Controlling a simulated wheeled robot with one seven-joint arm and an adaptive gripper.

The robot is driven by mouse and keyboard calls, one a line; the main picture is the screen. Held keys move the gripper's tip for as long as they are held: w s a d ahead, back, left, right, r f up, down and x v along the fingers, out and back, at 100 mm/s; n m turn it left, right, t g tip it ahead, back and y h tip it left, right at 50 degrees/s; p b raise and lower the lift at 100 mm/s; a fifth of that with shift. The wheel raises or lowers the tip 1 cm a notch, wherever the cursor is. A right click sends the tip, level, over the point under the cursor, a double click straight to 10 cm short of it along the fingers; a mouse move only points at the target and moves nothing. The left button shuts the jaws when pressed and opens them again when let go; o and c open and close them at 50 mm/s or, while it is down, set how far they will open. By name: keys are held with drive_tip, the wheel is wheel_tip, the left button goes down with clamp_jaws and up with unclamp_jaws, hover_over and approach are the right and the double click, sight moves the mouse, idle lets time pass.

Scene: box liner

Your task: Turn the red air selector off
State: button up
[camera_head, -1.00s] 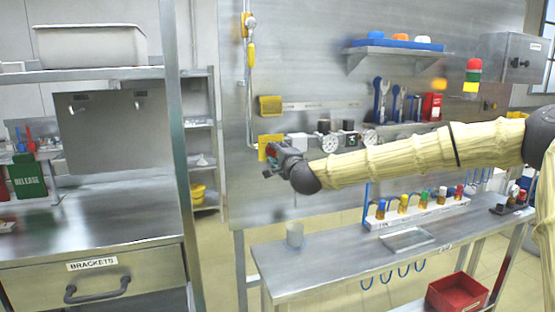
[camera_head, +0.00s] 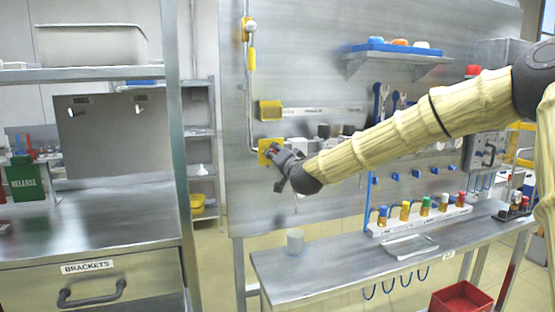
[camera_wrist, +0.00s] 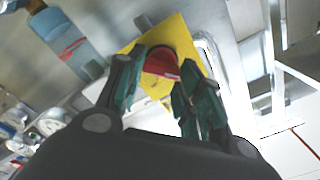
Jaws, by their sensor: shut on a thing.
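The red air selector (camera_wrist: 160,64) shows in the wrist view as a round red knob in front of a yellow plate (camera_wrist: 187,41). My gripper (camera_wrist: 156,88) has its two green-padded fingers on either side of the knob and is shut on it. In the head view my gripper (camera_head: 277,162) is at the yellow plate (camera_head: 266,146) on the metal panel. The knob is mostly hidden there behind my gripper, and its exact setting is hard to tell.
A pipe (camera_head: 251,85) runs down the panel above the plate. A yellow box (camera_head: 270,110) sits above my gripper. Gauges (camera_wrist: 52,121) are beside it in the wrist view. A bench (camera_head: 330,270) with coloured bottles stands below.

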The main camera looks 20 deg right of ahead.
drive_tip(key=shift+f+n, duration=0.2)
drive_tip(key=shift+n, duration=0.2)
drive_tip(key=o, duration=1)
drive_tip(key=shift+r, duration=0.1)
drive_tip(key=shift+o, duration=0.2)
drive_tip(key=s, duration=1.2)
drive_tip(key=shift+d, duration=0.15)
